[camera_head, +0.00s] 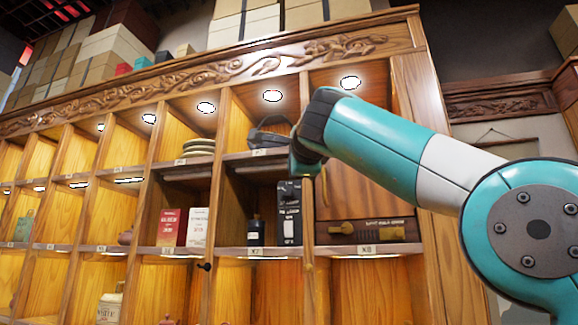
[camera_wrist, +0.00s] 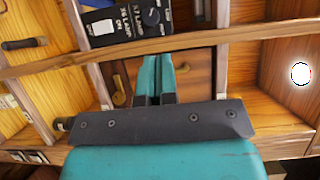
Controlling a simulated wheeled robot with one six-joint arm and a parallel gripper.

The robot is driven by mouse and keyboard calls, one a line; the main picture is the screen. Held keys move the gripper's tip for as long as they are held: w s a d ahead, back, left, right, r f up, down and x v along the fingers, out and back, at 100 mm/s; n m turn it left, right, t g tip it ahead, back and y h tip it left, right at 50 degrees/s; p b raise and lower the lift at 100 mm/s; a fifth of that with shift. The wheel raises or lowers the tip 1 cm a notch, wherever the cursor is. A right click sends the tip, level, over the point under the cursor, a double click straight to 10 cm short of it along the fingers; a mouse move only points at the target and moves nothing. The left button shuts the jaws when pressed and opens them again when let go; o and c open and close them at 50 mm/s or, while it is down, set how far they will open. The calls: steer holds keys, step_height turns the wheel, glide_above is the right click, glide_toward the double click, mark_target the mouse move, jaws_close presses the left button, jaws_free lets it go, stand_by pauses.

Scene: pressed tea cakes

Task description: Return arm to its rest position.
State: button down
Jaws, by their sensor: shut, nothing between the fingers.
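My teal-and-white arm (camera_head: 385,145) reaches from the right of the head view up to the wooden shelf. Its wrist end is in front of the upright between two columns of compartments. In the wrist view my gripper (camera_wrist: 157,60) is shut and empty, its two teal fingers side by side. In the head view its fingers are mostly hidden by the wrist. A tall black box (camera_head: 289,212) stands in the compartment just below and left of the wrist. It also shows in the wrist view (camera_wrist: 124,20), beyond the fingers.
The wooden shelf (camera_head: 310,283) fills much of the head view. A dark bottle (camera_head: 256,231) stands beside the black box. Red (camera_head: 169,228) and white (camera_head: 197,227) boxes stand further left. Stacked round cakes (camera_head: 198,147) sit above.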

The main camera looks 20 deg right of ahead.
steer(key=s+a+f+n+g+y+b, duration=0.1)
steer(key=s+a+f+n+g+y, duration=0.3)
steer(key=f, duration=0.7)
steer(key=w+a+f+n+g+b, duration=0.1)
steer(key=a+f+n+b, duration=0.1)
steer(key=f+n, duration=0.65)
steer(key=s+a+f+n+g+y+b, duration=0.1)
steer(key=s+a+f+n+g+y, duration=0.2)
steer(key=f, duration=0.9)
steer(key=s+f+n+g+b, duration=0.3)
steer(key=s+f+n+g, duration=0.6)
steer(key=s+f, duration=1.7)
steer(key=shift+a+f+n+g+b, duration=0.35)
steer(key=shift+f+n, duration=0.25)
steer(key=shift+n, duration=0.65)
